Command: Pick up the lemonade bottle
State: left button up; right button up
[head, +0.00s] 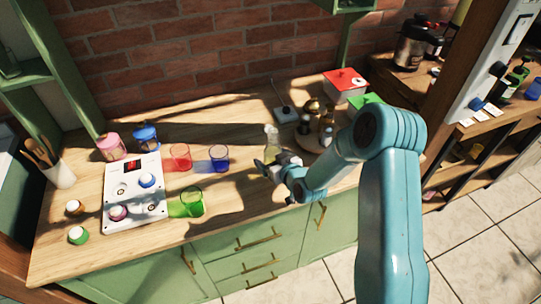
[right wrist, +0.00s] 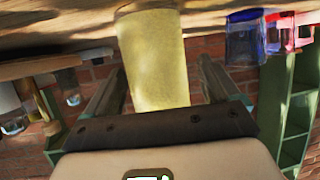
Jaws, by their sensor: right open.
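The lemonade bottle (head: 271,142) stands upright on the wooden counter, pale yellow with a clear top. My right gripper (head: 268,168) is at its near side, and its lower part is hidden behind the gripper. In the right wrist view the yellow bottle (right wrist: 155,55) fills the middle, between the two fingers of my right gripper (right wrist: 162,80). The fingers are apart, with a visible gap on each side of the bottle. My left gripper is not in view.
A blue cup (head: 219,158), a red cup (head: 180,157) and a green cup (head: 192,202) stand left of the gripper. A round tray (head: 312,143) with bottles stands close on the right. A white panel (head: 120,190) lies further left. The counter's front edge is near.

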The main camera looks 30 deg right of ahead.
jog(key=shift+d, duration=0.1)
jog(key=c, duration=1.3)
jog(key=shift+c, duration=1)
jog(key=shift+r, duration=0.15)
notch_tip(320, 180, up, 20)
jog(key=b, duration=0.2)
jog(key=shift+f, duration=0.2)
